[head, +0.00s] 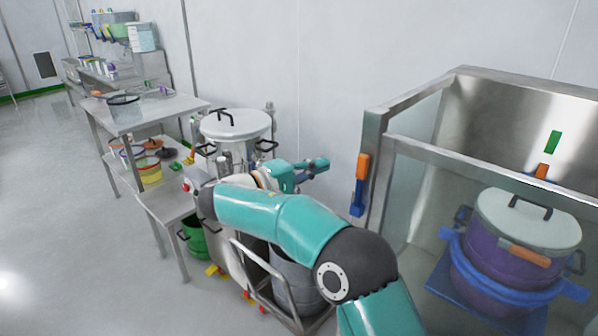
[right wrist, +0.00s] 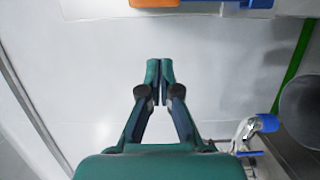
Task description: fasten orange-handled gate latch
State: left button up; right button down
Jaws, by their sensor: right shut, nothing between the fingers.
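The latch with the orange handle (head: 363,167) and a blue lower part (head: 357,200) is on the left post of the metal-framed enclosure (head: 374,135). In the right wrist view the orange handle (right wrist: 157,3) and the blue part (right wrist: 250,3) show at the top edge, cut off. My right gripper (head: 325,163) is to the left of the latch, apart from it, pointing right. In the right wrist view its fingertips (right wrist: 160,64) are together with nothing between them, and a gap separates them from the latch. My left gripper is not in view.
Inside the enclosure stands a purple vessel (head: 490,250) with a white lid and blue band. A lidded steel pot (head: 236,125) stands behind my right arm. A steel table (head: 165,112) with bowls is at the left. The floor at far left is clear.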

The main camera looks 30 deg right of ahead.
aim_at(360, 187)
jog(key=shift+s+d, duration=0.85)
jog(key=shift+d, duration=0.3)
jog(key=shift+s+d, duration=0.8)
jog(key=shift+d, duration=0.3)
